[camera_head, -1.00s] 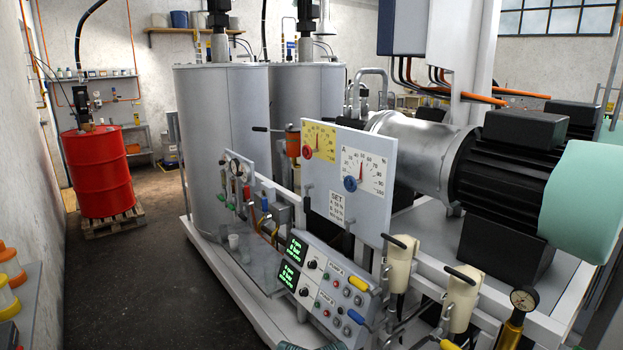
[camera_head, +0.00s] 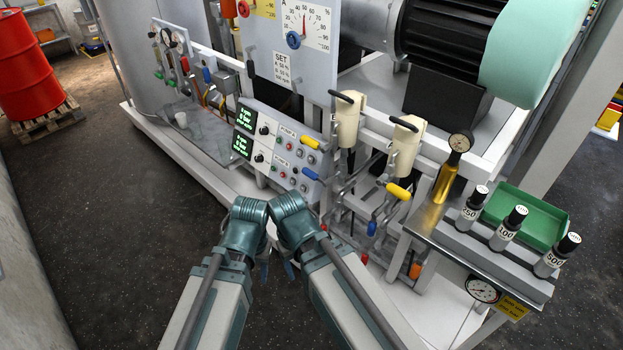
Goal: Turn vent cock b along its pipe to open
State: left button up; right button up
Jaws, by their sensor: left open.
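A pipe rack beside the pump panel carries several coloured lever handles.
Two cream canisters (camera_head: 348,120) with black levers stand above the rack. The control panel (camera_head: 280,150) is just beyond my wrists.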

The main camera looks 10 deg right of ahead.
aim_at(310, 142)
jog(key=z, duration=1.8)
jog(key=j+z, duration=0.2)
jog(key=z, duration=0.65)
jog(key=k+j+z, duration=0.1)
jog(key=j+z, duration=0.25)
jog(key=k+j+z, duration=0.4)
jog(key=j+z, duration=0.25)
jog(key=k+j+z, duration=0.8)
jog(key=k+z, duration=0.2)
jog(key=k+j+z, duration=0.1)
jog(key=k+z, duration=0.25)
jog(key=k+j+u, duration=0.25)
jog(key=k+u, duration=0.25)
jog(key=k, duration=0.25)
jog(key=k+j+u, duration=0.45)
jog(key=k, duration=0.3)
jog(key=k+j+u, duration=0.5)
jog(key=j, duration=0.3)
jog(key=k, duration=0.1)
